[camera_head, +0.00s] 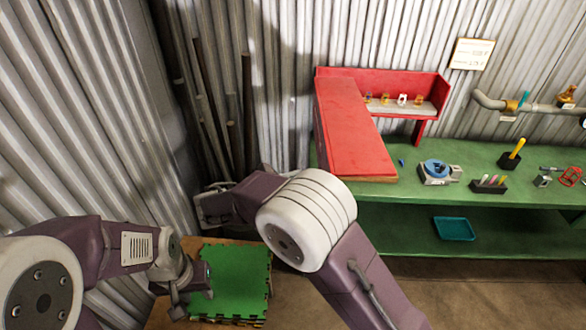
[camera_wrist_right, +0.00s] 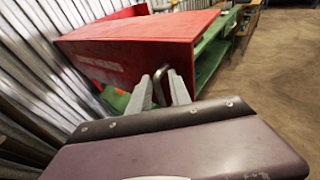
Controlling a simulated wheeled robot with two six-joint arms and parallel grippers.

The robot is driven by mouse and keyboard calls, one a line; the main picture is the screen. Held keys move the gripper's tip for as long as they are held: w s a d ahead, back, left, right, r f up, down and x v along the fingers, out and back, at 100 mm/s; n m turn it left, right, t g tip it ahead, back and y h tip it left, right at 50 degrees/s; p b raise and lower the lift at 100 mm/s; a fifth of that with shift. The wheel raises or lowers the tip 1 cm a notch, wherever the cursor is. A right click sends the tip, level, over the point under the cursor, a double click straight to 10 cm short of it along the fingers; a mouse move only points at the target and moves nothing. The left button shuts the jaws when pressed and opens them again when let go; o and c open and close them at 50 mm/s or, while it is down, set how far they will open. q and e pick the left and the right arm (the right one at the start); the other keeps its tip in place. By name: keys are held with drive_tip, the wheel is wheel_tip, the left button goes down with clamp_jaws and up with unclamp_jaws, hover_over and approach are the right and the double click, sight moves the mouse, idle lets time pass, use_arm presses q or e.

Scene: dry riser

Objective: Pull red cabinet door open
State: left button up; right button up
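The red cabinet (camera_head: 420,78) stands on the green bench against the wall, its shelf exposed. A broad red panel (camera_head: 355,125), seemingly the door swung out, reaches forward from its left end. In the right wrist view, the panel's side face (camera_wrist_right: 135,62) carries white lettering, and a metal loop, seemingly a handle (camera_wrist_right: 161,76), shows near its closer end. My right gripper (camera_head: 208,205) is left of the panel, apart from it in the head view. Its fingers (camera_wrist_right: 162,92) look spread. My left gripper (camera_head: 192,290) hangs open and empty at the lower left, over a green mat's edge.
The green bench (camera_head: 455,160) holds a blue-topped device (camera_head: 437,171) and small tools. A teal tray (camera_head: 454,229) is on the lower shelf. Corrugated walls close in at left and back, with dark poles (camera_head: 248,110) in the corner. A green mat (camera_head: 235,280) lies below.

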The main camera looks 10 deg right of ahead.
drive_tip(key=w+a+p, duration=0.2)
drive_tip(key=a+p, duration=0.3)
drive_tip(key=a, duration=0.3)
drive_tip(key=shift+w+f, duration=0.2)
drive_tip(key=shift+f, duration=0.15)
drive_tip(key=shift+p, duration=0.55)
